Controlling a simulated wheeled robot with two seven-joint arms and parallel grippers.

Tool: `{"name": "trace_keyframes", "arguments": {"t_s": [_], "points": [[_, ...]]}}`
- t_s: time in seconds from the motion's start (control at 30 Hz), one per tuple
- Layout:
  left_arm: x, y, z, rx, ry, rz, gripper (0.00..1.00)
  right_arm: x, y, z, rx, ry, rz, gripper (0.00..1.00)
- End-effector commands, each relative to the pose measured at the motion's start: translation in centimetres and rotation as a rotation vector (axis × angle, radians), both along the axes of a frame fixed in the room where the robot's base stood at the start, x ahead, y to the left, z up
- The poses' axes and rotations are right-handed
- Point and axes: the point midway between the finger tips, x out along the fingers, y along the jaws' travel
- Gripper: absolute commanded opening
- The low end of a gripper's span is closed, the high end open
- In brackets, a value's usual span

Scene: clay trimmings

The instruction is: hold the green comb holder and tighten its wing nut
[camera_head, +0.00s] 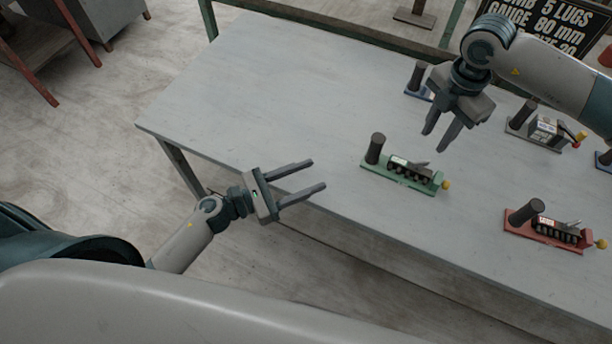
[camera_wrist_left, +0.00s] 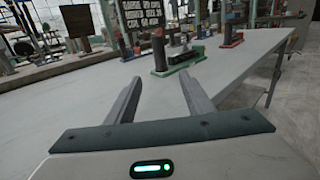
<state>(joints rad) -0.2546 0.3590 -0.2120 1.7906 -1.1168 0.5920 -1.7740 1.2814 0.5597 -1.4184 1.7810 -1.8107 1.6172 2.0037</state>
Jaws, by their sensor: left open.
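The green comb holder (camera_head: 399,181) lies on the table with a dark upright post at its left end, a black toothed part in the middle and a yellow knob at its right end. A small grey winged piece (camera_head: 421,165), likely the wing nut, sits above the teeth. My left gripper (camera_head: 318,173) is open and empty, left of the holder and apart from it. In the left wrist view, the green holder (camera_wrist_left: 180,66) is ahead, beyond the fingertips. My right gripper (camera_head: 434,141) is open and empty, above and behind the holder, pointing down.
On the grey table (camera_head: 260,90) stand a red holder (camera_head: 545,237) at right front, a grey one (camera_head: 533,130) behind and a blue one (camera_head: 418,93) partly behind my right arm. A dark sign (camera_head: 545,22) stands at the back. The table's left part is clear.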

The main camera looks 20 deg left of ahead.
Motion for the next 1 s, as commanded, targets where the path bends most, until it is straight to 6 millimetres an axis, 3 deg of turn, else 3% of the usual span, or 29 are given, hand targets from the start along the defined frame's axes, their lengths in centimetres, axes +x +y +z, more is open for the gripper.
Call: {"name": "trace_keyframes", "arguments": {"t_s": [0.33, 1.0], "points": [[2.0, -2.2, 0.1, -0.002, -0.001, 0.0, 0.48, 0.0, 0.0, 0.0, 0.0, 0.0, 0.0, 0.31], [9.1, -10.4, 0.1, -0.001, -0.001, 0.001, 0.48, 0.0, 0.0, 0.0, 0.0, 0.0, 0.0, 0.31]]}}
